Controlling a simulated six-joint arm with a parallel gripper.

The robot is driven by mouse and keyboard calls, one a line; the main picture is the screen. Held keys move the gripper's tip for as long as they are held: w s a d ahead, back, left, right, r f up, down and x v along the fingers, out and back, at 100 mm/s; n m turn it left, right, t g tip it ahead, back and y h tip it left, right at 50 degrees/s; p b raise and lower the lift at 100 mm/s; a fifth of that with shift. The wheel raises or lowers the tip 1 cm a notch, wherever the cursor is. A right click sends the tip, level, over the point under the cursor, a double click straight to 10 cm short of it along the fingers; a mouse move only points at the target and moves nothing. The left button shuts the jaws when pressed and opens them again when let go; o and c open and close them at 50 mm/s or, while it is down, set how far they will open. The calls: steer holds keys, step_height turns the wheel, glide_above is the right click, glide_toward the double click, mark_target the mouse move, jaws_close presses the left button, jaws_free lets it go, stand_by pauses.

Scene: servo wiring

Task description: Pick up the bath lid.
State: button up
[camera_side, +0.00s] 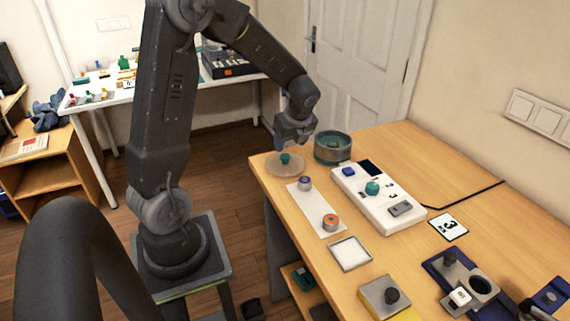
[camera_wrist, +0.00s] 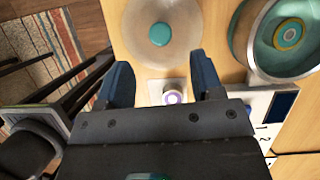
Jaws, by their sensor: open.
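The bath lid (camera_side: 273,167) is a translucent round disc with a teal knob. It lies flat on the wooden table near its far left corner. In the wrist view the lid (camera_wrist: 135,22) is at the top, with its knob (camera_wrist: 160,33) just beyond the fingertips. My gripper (camera_side: 291,143) is above the lid, close over the knob in the side view. In the wrist view my gripper (camera_wrist: 160,65) has its two blue fingers wide apart with nothing between them. The bath (camera_side: 333,147), a round grey-teal vessel, stands open to the right of the lid; it also shows in the wrist view (camera_wrist: 248,42).
A white strip (camera_side: 306,210) carries two small round parts in front of the lid. A white panel (camera_side: 380,205) with a teal knob lies to the right. A white tray (camera_side: 350,253) is nearer the front. The bath wall stands close beside my right finger.

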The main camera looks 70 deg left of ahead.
mark_target(285, 155)
steer(key=shift+x, duration=3.3)
steer(key=shift+c, duration=0.4)
steer(key=c, duration=0.9)
